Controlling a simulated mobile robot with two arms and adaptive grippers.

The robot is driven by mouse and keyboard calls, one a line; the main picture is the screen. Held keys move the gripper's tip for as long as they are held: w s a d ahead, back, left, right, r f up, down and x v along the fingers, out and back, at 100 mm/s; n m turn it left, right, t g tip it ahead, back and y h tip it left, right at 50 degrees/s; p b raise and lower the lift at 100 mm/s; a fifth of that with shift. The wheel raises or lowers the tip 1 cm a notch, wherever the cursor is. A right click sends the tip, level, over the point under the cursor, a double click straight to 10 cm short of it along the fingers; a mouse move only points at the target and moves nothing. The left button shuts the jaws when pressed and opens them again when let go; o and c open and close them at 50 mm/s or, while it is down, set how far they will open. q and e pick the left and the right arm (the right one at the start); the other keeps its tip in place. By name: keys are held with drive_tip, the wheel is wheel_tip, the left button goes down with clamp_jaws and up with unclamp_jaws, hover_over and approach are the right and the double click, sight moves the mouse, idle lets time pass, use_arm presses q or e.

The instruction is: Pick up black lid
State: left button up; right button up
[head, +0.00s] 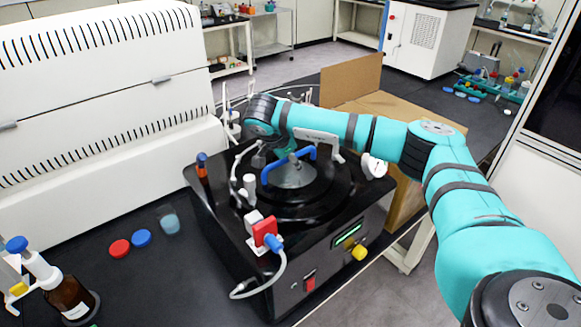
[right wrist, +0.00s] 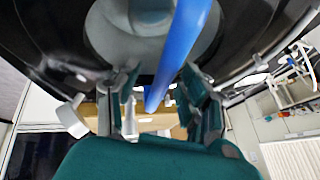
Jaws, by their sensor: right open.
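The black lid (head: 292,198) is round and lies on top of the black freeze dryer unit, with a grey domed centre (head: 292,177). Its blue handle (head: 303,154) arches over the middle. My right gripper (head: 283,152) reaches in from the right and is at the handle, its fingers partly hidden by the handle and my arm. In the right wrist view the blue handle (right wrist: 185,40) runs between the two spread fingers of the gripper (right wrist: 162,85), with visible gaps beside it. My left gripper is not in view.
A brown bottle (head: 70,300), red cap (head: 119,248) and blue cap (head: 141,238) are at left. A cardboard box (head: 352,80) stands behind.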

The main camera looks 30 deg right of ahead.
drive_tip(key=shift+a, duration=0.1)
drive_tip(key=shift+c, duration=1.2)
clamp_jaws()
drive_tip(key=shift+r, duration=0.1)
